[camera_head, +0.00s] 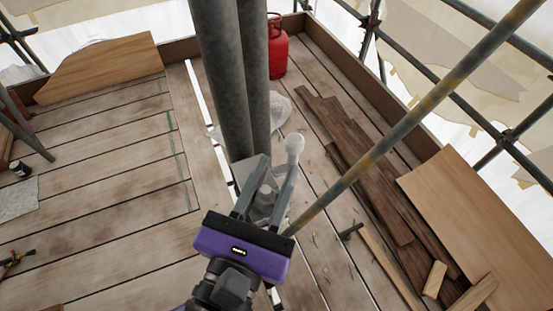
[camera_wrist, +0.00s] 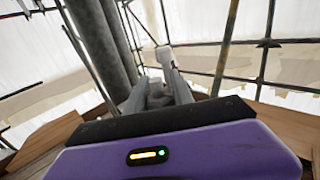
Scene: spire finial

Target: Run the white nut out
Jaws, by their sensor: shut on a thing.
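My gripper (camera_head: 275,185), with its purple body, reaches up and away at the foot of two thick grey poles in the head view. Its two grey fingers are closed around a pale grey-white piece (camera_head: 263,203), which I take to be the white nut. The pale piece also shows between the fingers in the wrist view (camera_wrist: 158,97). A pale round-ended knob (camera_head: 294,145) stands just beyond the right finger. The fingers hide part of the nut and what it sits on, so I cannot see any thread.
Two grey poles (camera_head: 236,80) rise close beyond the gripper. A slanting scaffold tube (camera_head: 400,150) passes close on the right. A red gas cylinder (camera_head: 277,48) stands at the back. Dark planks (camera_head: 360,165) and a plywood sheet (camera_head: 490,225) lie right. The left decking is mostly clear.

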